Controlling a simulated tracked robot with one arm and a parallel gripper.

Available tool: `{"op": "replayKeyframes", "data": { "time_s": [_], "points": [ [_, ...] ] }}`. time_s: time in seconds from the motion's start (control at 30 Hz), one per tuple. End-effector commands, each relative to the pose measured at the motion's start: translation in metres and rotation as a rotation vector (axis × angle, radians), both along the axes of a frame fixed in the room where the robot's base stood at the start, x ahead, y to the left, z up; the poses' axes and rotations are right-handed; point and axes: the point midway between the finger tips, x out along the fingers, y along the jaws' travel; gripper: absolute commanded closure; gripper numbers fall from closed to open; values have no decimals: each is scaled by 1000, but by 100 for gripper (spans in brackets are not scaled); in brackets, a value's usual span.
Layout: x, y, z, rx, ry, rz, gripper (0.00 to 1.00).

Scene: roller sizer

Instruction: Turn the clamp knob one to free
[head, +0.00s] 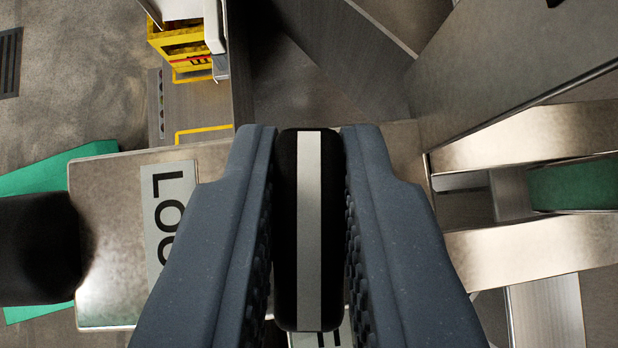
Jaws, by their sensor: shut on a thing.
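The clamp knob (288,230) is a black, long rounded handle with a pale grey stripe along its middle. The stripe runs nearly straight up and down in the head view. My gripper (308,150) has its two dark blue-grey fingers on either side of the knob and is shut on it. Behind it lies a metal plate (110,215) with a pale label (168,205) whose visible letters read "LOC", turned sideways. My fingers and the knob hide the middle of the plate. A bit of another label shows below the knob.
A black rounded part (38,248) stands at the left over the plate's edge. Green sheet (60,170) shows behind the plate. A yellow frame or box (185,45) is at the upper left. Metal panels (520,60) and bars (540,245) crowd the right side.

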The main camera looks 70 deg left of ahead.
Motion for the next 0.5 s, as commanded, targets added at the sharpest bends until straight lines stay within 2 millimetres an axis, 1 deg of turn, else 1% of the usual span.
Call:
{"op": "replayKeyframes", "data": {
  "time_s": [0.17, 0.2, 0.23, 0.27, 0.5],
  "points": [
    [0, -2, 0, -2, 1, -4, 100],
    [0, -2, 0, -2, 1, -4, 74],
    [0, -2, -1, 0, 2, -4, 66],
    [-1, -1, -1, 0, 4, -4, 64],
    [-1, -1, -1, 2, 5, -2, 64]
  ]
}}
